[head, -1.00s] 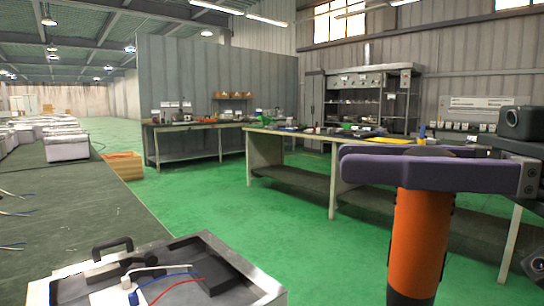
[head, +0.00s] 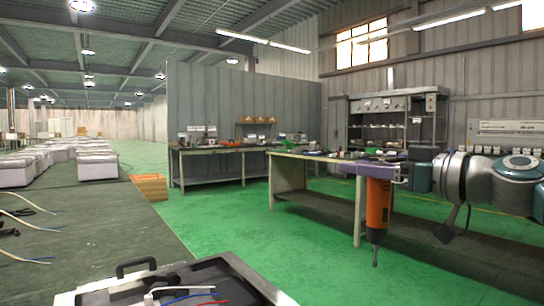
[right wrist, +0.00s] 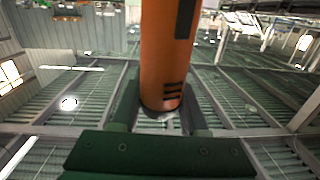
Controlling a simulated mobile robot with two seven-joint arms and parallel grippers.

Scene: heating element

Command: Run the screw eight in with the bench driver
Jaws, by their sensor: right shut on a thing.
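The bench driver (head: 378,203) is an orange, upright tool with a dark lower end and its thin bit pointing down. It hangs in the air in front of the long workbench in the head view. My right gripper (head: 380,170), with purplish fingers, is shut on its upper part. In the right wrist view the orange body (right wrist: 168,50) stands between the dark fingers of the right gripper (right wrist: 163,112). Screw eight cannot be made out in either view. My left gripper is out of view.
An open case (head: 235,273) with a handle and red, blue and white wires lies at the bottom. A dark table (head: 100,235) with loose wires is at the left. An orange crate (head: 150,187) stands on the green floor. A long workbench (head: 290,195) is behind the driver.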

